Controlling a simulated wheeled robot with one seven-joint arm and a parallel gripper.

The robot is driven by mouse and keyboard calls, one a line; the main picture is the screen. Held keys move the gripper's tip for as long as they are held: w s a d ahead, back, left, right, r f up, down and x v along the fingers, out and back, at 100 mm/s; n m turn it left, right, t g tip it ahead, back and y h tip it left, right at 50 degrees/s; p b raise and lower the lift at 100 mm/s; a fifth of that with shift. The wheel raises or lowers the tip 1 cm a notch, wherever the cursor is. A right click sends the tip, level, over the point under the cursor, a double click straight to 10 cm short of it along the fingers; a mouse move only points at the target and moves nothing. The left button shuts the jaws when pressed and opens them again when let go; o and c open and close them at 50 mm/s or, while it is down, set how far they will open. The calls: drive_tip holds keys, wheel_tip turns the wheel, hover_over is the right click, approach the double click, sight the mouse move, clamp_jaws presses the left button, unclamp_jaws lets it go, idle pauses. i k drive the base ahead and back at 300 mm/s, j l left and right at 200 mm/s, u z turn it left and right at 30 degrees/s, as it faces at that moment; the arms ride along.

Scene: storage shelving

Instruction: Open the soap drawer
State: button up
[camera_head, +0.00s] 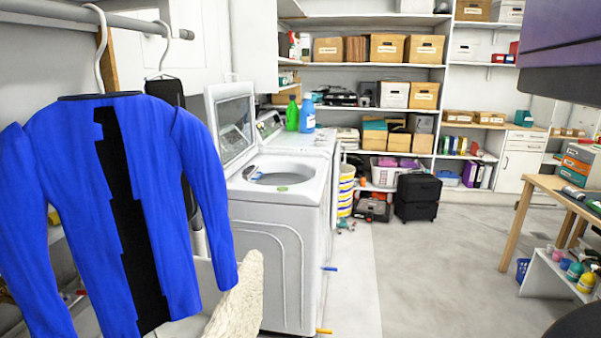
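A white top-loading washing machine (285,260) stands left of the middle, with its lid (232,125) raised. The open tub shows on top, with a small blue-grey piece (252,173) at its left rim and a green mark (282,189) at its front rim. I cannot make out for certain which part is the soap drawer, or whether it is shut. A control panel (269,124) stands at the back of the machine. My gripper is not in view.
A blue jacket (190,190) hangs close at the left and covers part of the machine's left side. A green bottle (292,114) and a blue bottle (308,113) stand behind the tub. Open floor (440,270) lies right of the machine. A wooden table (545,186) stands at the right.

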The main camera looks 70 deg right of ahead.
sight(250, 175)
drive_tip(key=z, duration=1.35)
drive_tip(key=u, duration=0.3)
drive_tip(key=i+l+u, duration=0.1)
drive_tip(key=u, duration=0.3)
drive_tip(key=l+u, duration=0.35)
drive_tip(key=i+l+u, duration=0.1)
drive_tip(key=l+u, duration=0.15)
drive_tip(key=u, duration=0.15)
drive_tip(key=l+u, duration=0.2)
drive_tip(key=l, duration=0.45)
drive_tip(key=l+u, duration=0.2)
drive_tip(key=l, duration=0.45)
drive_tip(key=l+u, duration=0.2)
drive_tip(key=l, duration=0.45)
drive_tip(key=k+l+u, duration=0.2)
drive_tip(key=l, duration=0.45)
drive_tip(key=k+l, duration=0.1)
drive_tip(key=l, duration=0.4)
drive_tip(key=k+l, duration=0.1)
drive_tip(key=l, duration=0.35)
drive_tip(key=k+l, duration=0.1)
drive_tip(key=l, duration=0.85)
drive_tip(key=k+l, duration=0.15)
drive_tip(key=l, duration=0.35)
drive_tip(key=i+l, duration=0.2)
drive_tip(key=i, duration=0.25)
drive_tip(key=u, duration=0.05)
